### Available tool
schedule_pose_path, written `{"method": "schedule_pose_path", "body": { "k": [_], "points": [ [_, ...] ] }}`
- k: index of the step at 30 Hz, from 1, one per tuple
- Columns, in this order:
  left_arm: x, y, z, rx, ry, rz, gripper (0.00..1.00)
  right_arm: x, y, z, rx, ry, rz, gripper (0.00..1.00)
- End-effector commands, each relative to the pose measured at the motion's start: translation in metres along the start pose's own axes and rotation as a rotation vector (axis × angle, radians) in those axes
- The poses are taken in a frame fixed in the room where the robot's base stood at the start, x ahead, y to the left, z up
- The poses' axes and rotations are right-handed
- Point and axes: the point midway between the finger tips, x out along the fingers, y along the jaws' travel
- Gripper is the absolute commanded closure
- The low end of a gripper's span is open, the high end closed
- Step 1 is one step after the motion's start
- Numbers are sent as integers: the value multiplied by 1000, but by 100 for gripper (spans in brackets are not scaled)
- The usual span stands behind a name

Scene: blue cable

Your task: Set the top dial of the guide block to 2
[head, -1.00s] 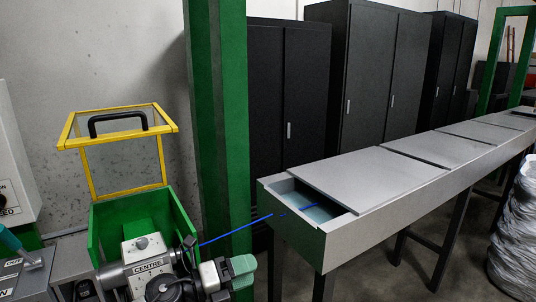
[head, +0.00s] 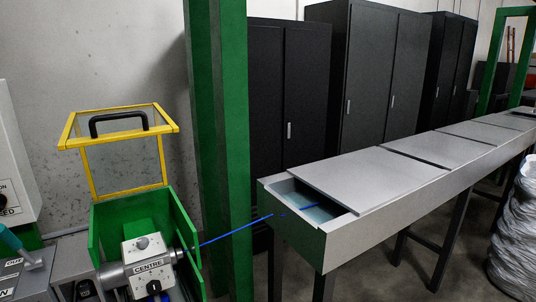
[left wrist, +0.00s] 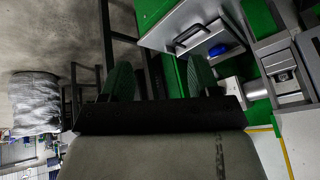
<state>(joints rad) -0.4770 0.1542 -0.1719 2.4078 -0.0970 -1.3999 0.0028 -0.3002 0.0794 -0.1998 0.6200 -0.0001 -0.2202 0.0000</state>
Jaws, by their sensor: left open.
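The guide block (head: 150,263) is a pale grey block inside the green housing at the lower left of the head view, with a label reading CENTRE on its front. Its top dial (head: 143,242) is a small round knob above the label; its setting is too small to read. A black lower knob (head: 153,287) sits below the label. My left gripper (left wrist: 160,80) shows in the left wrist view with two green fingertips wide apart and nothing between them. It is out of the head view, clear of the block. My right gripper is not in view.
The yellow-framed guard (head: 118,150) with a black handle stands raised above the green housing (head: 112,222). A blue cable (head: 235,232) runs from the block to the grey trough (head: 300,232). A green post (head: 222,150) stands just behind and right of the housing.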

Motion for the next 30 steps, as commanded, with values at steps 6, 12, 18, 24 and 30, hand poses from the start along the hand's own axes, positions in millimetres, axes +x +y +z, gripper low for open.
{"method": "schedule_pose_path", "body": {
  "k": [6, 12, 18, 24, 30],
  "points": [
    [-26, 13, 58, -73, -226, 103, 39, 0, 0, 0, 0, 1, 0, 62],
    [23, 18, 66, -64, -233, 100, 39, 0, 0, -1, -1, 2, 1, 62],
    [73, 26, 86, -60, -254, 104, 39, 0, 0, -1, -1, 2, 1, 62],
    [140, 39, 129, -53, -287, 111, 39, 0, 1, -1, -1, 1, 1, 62],
    [207, 55, 200, -43, -328, 118, 39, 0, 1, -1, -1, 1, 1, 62]
  ]
}}
